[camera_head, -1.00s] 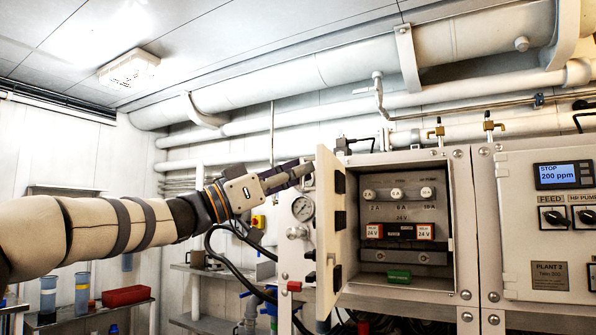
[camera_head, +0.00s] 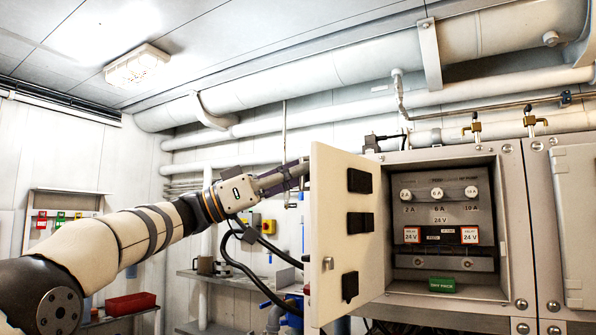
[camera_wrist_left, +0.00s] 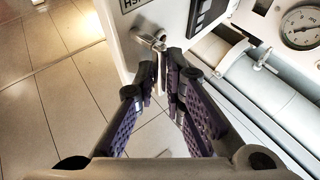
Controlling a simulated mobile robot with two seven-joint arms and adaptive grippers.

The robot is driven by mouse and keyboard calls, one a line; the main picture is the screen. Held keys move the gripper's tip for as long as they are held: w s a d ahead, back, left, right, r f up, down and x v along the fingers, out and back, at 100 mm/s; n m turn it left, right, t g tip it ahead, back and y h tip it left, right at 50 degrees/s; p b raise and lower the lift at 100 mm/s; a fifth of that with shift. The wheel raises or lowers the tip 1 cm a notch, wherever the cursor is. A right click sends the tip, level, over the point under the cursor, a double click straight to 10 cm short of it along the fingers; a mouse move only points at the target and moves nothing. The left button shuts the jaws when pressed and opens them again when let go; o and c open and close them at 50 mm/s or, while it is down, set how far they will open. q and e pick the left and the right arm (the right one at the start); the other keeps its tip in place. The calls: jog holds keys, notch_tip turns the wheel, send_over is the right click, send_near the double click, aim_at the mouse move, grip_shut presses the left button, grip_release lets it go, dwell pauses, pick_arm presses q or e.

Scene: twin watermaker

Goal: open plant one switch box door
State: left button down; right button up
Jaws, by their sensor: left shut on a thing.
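The switch box door (camera_head: 336,270) stands open, swung out to the left, with its inner face and black pads showing. The open switch box (camera_head: 440,163) shows several fuse knobs, two 24 V relays and a green dry pack. My left gripper (camera_head: 304,174) is at the far side of the door's free edge, partly hidden by the door. In the left wrist view its fingers (camera_wrist_left: 166,62) are closed together at the metal door handle (camera_wrist_left: 150,38) and hold it; the exact contact is hard to see. My right gripper is not in view.
A cabinet panel (camera_head: 575,220) stands right of the box. Pipes run overhead. Black cables (camera_head: 240,262) hang below my left wrist. A shelf with a red bin (camera_head: 131,303) is at lower left. A pressure gauge (camera_wrist_left: 300,27) is near the gripper in the wrist view.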

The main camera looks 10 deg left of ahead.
pick_arm(q)
jog(key=shift+w+d+f, duration=0.1)
jog(key=shift+w+f, duration=0.1)
jog(key=shift+f, duration=0.25)
jog(key=c, duration=1.7)
grip_release()
jog(key=shift+w, duration=0.1)
jog(key=shift+r, duration=0.2)
jog(key=v, duration=1.2)
